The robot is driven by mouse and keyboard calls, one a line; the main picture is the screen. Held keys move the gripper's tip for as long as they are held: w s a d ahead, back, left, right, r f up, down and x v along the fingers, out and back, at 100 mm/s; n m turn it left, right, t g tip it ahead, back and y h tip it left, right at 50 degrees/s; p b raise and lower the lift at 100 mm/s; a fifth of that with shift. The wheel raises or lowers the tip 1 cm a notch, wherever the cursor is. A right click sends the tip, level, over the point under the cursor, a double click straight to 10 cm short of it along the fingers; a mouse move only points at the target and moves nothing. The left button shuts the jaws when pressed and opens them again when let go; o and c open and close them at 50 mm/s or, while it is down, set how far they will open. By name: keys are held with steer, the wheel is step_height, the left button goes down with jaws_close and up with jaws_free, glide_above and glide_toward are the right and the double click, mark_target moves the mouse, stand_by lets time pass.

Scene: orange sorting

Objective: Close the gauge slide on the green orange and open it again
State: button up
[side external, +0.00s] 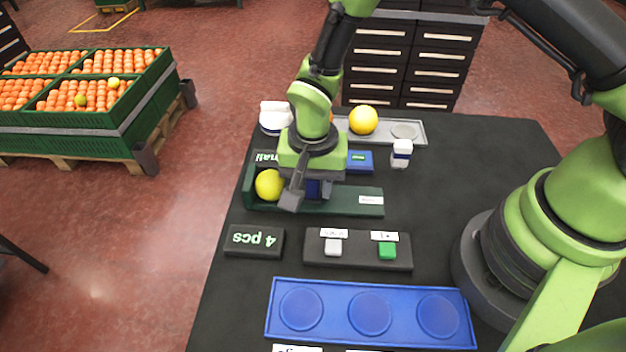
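The green orange (267,186), yellow-green in colour, sits at the left end of the dark green gauge (345,203). A dark blue block (319,188), which looks like the gauge slide, stands in the gauge just right of the orange, mostly hidden by my gripper. My gripper (296,197) points down over the gauge at this block, with one dark finger in front, close to the orange's right side. The other finger is hidden, so I cannot tell whether it grips the slide, or whether slide and orange touch.
Behind the gauge are a grey tray (384,138) with a yellow-orange fruit (363,120), a small white-and-blue container (401,153) and a blue block (359,161).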

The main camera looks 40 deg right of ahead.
mark_target(350, 199)
jaws_close()
steer(key=shift+s+d, duration=2.2)
jaws_free()
step_height(350, 199, up, 10)
steer(key=shift+w+r, duration=0.1)
